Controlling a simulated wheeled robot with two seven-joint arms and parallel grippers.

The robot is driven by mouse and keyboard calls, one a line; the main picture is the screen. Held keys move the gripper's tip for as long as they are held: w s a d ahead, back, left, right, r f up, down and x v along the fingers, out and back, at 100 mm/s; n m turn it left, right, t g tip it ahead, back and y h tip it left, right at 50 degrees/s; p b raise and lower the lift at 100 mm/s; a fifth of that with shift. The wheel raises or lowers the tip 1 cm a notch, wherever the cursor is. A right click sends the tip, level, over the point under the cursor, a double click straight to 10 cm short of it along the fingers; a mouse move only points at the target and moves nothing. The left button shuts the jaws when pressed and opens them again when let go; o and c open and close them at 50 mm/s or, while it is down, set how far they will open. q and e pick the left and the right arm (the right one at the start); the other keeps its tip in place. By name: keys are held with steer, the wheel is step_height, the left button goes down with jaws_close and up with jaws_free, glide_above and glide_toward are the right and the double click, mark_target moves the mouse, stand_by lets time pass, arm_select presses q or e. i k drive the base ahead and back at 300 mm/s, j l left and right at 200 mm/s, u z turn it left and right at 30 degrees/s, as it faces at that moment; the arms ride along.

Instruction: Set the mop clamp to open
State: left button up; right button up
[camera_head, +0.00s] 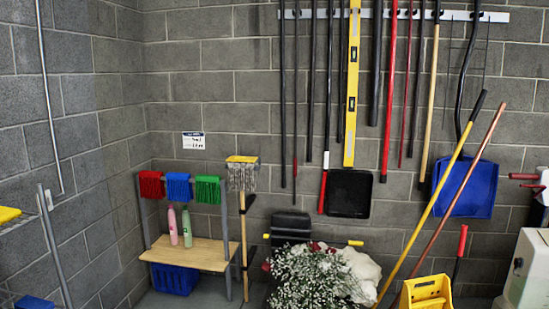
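A string mop (242,178) stands head-up at the right end of the small bench, its grey strands hanging. A yellow piece (242,159) at the top of its head looks like the mop clamp. It is too small to tell whether the clamp is open or shut. A wooden handle (244,235) shows below the strands. Neither of my grippers is in view.
White flowers (315,275) fill the front middle. A yellow bucket (427,292) and white machine (527,270) stand right. Long-handled tools hang from a wall rail (400,14).

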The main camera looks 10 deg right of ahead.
mark_target(238, 159)
steer(key=i+z, duration=0.35)
steer(key=i+j+z, duration=0.3)
steer(key=i, duration=0.25)
steer(key=i+j+z, duration=0.1)
steer(key=i+z, duration=0.25)
steer(key=i, duration=0.1)
